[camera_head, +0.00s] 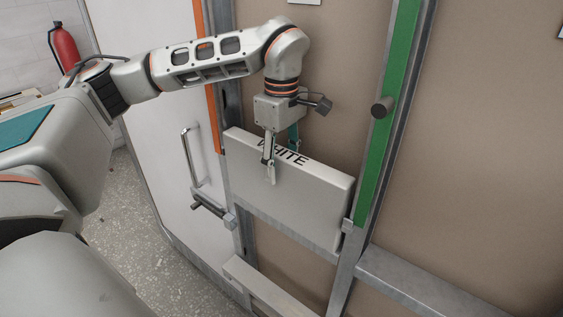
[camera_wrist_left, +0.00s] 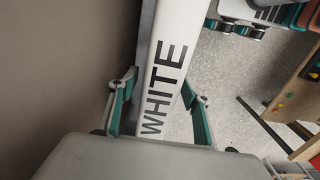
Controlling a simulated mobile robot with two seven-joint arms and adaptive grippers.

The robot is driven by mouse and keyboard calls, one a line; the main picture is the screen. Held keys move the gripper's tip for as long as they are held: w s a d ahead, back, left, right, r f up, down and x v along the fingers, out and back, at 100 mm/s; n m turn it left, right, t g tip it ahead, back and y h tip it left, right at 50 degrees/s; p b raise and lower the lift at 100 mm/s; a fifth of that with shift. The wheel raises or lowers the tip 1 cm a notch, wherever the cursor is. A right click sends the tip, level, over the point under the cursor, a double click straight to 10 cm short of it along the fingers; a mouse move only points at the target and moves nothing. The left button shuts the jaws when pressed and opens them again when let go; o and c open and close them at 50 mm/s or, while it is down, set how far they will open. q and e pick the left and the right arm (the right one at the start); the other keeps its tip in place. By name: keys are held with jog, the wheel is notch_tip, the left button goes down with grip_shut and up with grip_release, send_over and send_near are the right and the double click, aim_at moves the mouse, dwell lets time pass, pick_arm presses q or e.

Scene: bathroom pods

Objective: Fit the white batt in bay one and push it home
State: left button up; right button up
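The white batt (camera_head: 285,197) is a pale slab with WHITE in black on its narrow top edge. In the head view it stands nearly upright at the bay between the orange-marked upright (camera_head: 214,120) and the green-marked upright (camera_head: 383,130), slightly tilted. My left gripper (camera_head: 281,160) comes down over its top edge, one finger on the front face and the other behind. My right gripper is out of view.
A metal cross rail (camera_head: 420,283) runs right of the bay, and a pale ledge (camera_head: 262,288) lies below the batt. A door handle (camera_head: 191,158) projects at left, and a dark knob (camera_head: 382,107) on the green strip.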

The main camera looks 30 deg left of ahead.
pick_arm(q)
jog(key=shift+r, duration=0.25)
notch_tip(320, 180, up, 12)
jog(key=shift+f, duration=0.1)
dwell(0.5)
dwell(0.5)
